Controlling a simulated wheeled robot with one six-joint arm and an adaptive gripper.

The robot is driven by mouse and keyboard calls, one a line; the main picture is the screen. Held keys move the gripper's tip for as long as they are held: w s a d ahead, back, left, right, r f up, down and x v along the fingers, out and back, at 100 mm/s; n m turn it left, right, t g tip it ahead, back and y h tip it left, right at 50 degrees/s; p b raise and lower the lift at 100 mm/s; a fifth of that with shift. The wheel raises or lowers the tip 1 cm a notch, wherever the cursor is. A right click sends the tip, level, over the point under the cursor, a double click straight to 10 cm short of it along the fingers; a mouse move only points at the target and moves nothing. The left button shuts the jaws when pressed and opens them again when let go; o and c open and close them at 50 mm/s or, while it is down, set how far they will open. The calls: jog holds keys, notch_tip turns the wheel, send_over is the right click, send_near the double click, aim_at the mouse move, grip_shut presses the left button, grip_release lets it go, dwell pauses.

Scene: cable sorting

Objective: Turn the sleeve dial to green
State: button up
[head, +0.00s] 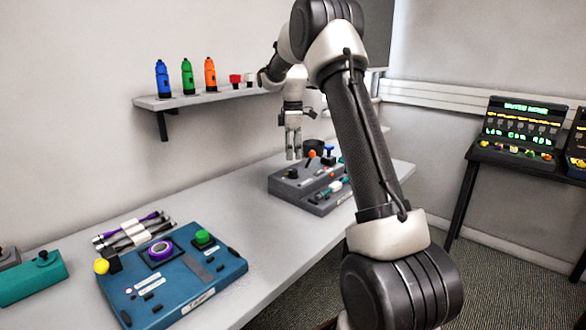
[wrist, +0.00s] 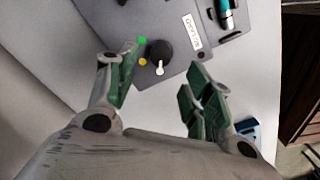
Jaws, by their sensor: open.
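The dial (wrist: 159,52) is a round black knob with a white pointer on the grey console (wrist: 205,40) in the wrist view. The pointer faces down in the picture, towards my gripper. A green dot (wrist: 142,40) lies at the knob's upper left and a yellow dot (wrist: 142,62) at its lower left. The pointer is on neither dot. My gripper (wrist: 166,60) is open and empty, its fingers spread on either side of the knob in the picture, apart from it. In the head view my gripper (head: 293,154) hangs over the grey console (head: 318,205).
A white label (wrist: 191,31) and a teal-and-white part (wrist: 226,15) are on the console near the dial. A blue panel (head: 215,268) lies nearer on the table. A shelf (head: 205,97) holds bottles.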

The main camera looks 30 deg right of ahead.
aim_at(293, 170)
notch_tip(293, 170, down, 7)
jog(key=shift+r, duration=0.2)
jog(key=shift+s, duration=0.1)
jog(key=shift+c, duration=0.2)
jog(key=c, duration=1)
